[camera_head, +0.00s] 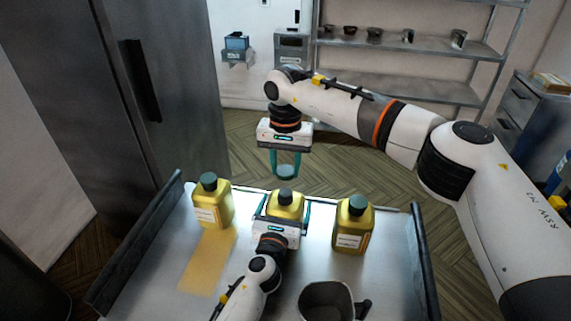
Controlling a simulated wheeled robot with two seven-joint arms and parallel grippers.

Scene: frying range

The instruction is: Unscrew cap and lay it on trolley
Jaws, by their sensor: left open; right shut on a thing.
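My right gripper (285,172) is shut on a small grey-green disc, the cap (286,171), and holds it above the middle bottle and apart from it. The middle yellow bottle (287,205) stands upright on the steel trolley (165,265); a small grey neck shows at its top. My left gripper (284,213) is open with its fingers on either side of this bottle, and its body hides the lower part. Whether the fingers touch the bottle I cannot tell.
A left yellow bottle (212,205) and a right one (353,228) stand on the trolley with dark green caps on. A yellowish patch (208,262) lies below the left bottle. A dark grey mug (326,303) stands at the front. Raised rails edge the trolley's sides.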

